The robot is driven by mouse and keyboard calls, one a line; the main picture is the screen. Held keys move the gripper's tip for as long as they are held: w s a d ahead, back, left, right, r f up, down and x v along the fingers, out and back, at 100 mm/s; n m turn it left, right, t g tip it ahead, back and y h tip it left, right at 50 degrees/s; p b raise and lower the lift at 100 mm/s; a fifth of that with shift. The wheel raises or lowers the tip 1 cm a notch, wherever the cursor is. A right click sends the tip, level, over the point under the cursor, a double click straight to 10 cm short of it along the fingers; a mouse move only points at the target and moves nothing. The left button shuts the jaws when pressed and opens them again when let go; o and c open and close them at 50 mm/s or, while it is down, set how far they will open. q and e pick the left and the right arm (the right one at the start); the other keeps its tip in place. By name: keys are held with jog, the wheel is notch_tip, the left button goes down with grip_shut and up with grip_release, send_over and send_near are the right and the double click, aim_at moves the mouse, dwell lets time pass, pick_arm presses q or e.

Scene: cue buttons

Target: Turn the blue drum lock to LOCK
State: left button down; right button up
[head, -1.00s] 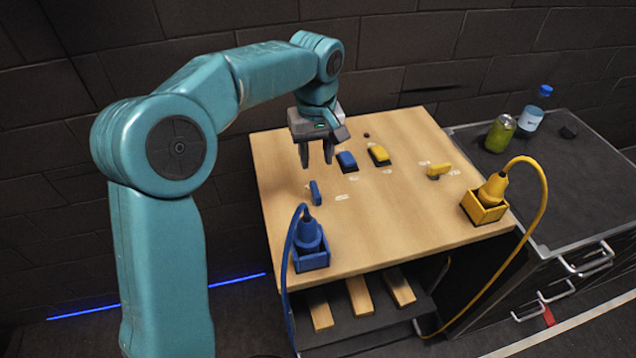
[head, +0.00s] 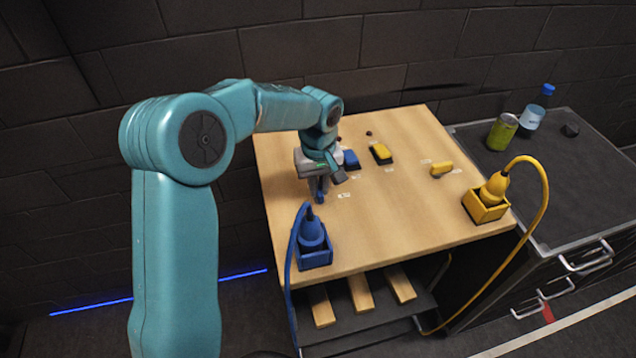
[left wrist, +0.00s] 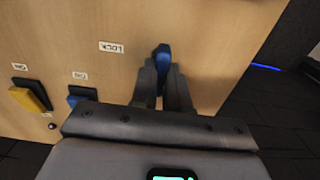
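The blue drum lock (head: 320,197) is a small upright blue handle on the wooden table top, mostly hidden by my gripper in the head view. In the left wrist view its blue top (left wrist: 162,55) shows between the fingertips. My left gripper (head: 317,190) points down over it, with its two fingers (left wrist: 162,80) close together on either side of the handle; they look shut on it. A white LOCK label (left wrist: 111,47) lies on the wood beside the handle, upside down in the wrist view. My right gripper is not in view.
A blue rocker (head: 350,159) and a yellow rocker (head: 381,152) sit behind the lock. A yellow handle (head: 441,170) stands to the right. Blue (head: 313,245) and yellow (head: 486,205) plug boxes with cables are on the front edge. A can (head: 502,131) and bottle (head: 535,112) stand on the dark cabinet.

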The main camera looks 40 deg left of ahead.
pick_arm(q)
jog(key=shift+m, duration=0.3)
jog(key=m, duration=0.4)
jog(key=shift+w+d+b, duration=0.1)
jog(key=shift+w+b, duration=0.05)
jog(key=shift+b, duration=0.15)
jog(key=m, duration=0.5)
jog(key=shift+d, duration=0.15)
jog(key=m, duration=0.4)
jog(key=shift+d+r, duration=0.1)
jog(key=shift+d+m, duration=0.1)
jog(key=shift+m, duration=2.3)
jog(key=c, duration=1.2)
grip_release()
jog(key=shift+c, duration=0.2)
jog(key=shift+o, duration=0.6)
